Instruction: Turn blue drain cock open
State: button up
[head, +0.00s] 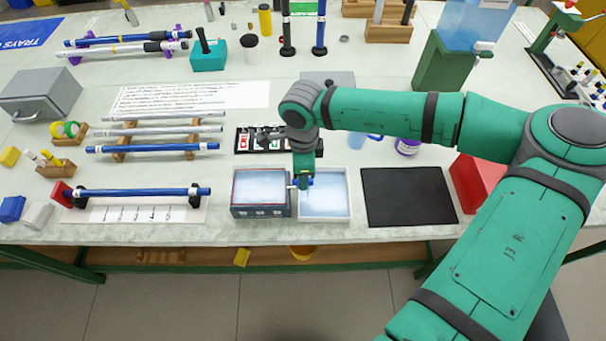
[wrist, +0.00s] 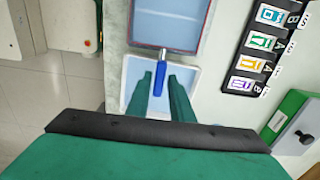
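The blue drain cock (wrist: 160,75) has a metal stem on the tank's near wall in the wrist view. Its blue lever points straight away from the wall, over the white tray. In the head view the cock (head: 308,182) is mostly hidden by my gripper. The tank (head: 261,211), dark-walled with pale blue liquid, also shows in the wrist view (wrist: 166,47). The white tray (head: 325,218) stands against its right side. My gripper (wrist: 161,80) is open, with one green finger on each side of the lever and gaps visible. Contact with the lever cannot be seen.
A black mat (head: 408,197) lies right of the tray, with a red block (head: 478,182) beyond it. A board of coloured label cards (head: 262,139) lies behind the tank. A rod on a stand (head: 145,192) is to the left.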

jog(key=shift+d+r, duration=0.1)
jog(key=shift+r, duration=0.2)
notch_tip(320, 180, up, 10)
dwell(0.3)
jog(key=shift+r, duration=0.1)
